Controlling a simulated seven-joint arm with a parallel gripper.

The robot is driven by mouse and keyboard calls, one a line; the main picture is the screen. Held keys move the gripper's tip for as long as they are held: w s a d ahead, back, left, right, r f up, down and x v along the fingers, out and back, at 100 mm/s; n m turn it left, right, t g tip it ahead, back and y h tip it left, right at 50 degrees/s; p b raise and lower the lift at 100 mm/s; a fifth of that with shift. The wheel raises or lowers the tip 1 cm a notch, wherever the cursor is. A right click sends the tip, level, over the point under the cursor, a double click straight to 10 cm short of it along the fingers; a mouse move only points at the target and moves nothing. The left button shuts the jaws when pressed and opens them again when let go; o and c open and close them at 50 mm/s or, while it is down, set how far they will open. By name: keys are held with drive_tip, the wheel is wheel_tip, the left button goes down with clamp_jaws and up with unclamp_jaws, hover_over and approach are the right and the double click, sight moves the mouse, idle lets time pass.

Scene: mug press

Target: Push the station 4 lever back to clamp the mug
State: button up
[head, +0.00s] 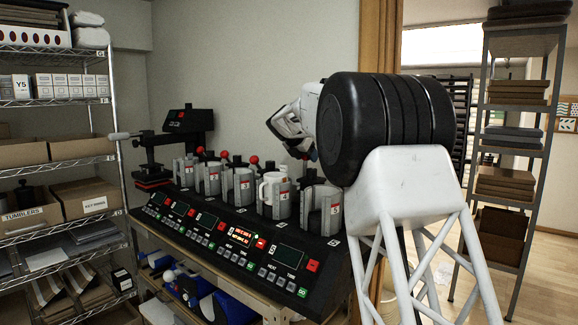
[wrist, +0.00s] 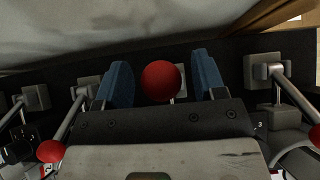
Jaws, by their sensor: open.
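The white mug (head: 268,186) stands upright in the grey, red-labelled clamp of station 4 (head: 283,203) on the black press. My gripper comes down behind the right part of the press, at the back of stations 4 and 5; its fingers are hardly visible in the head view. In the wrist view my gripper (wrist: 160,66) is open, with one blue finger on each side of a red lever ball (wrist: 161,82). This appears to be the station 4 lever. The ball looks clear of both fingers; its shaft is mostly hidden.
Neighbouring levers stand close by, one with a red ball (wrist: 50,151) at left and another lever (wrist: 294,92) at right. The wall rises close behind the press. A shelf rack (head: 60,160) stands at left.

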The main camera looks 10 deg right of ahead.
drive_tip(key=shift+s+a+r, duration=0.15)
drive_tip(key=shift+r, duration=0.9)
drive_tip(key=shift+s+a+r, duration=0.2)
drive_tip(key=shift+r, duration=0.9)
drive_tip(key=shift+s+a+r, duration=0.15)
drive_tip(key=shift+r, duration=0.9)
drive_tip(key=shift+r, duration=0.1)
drive_tip(key=shift+v, duration=2.9)
drive_tip(key=shift+s, duration=0.1)
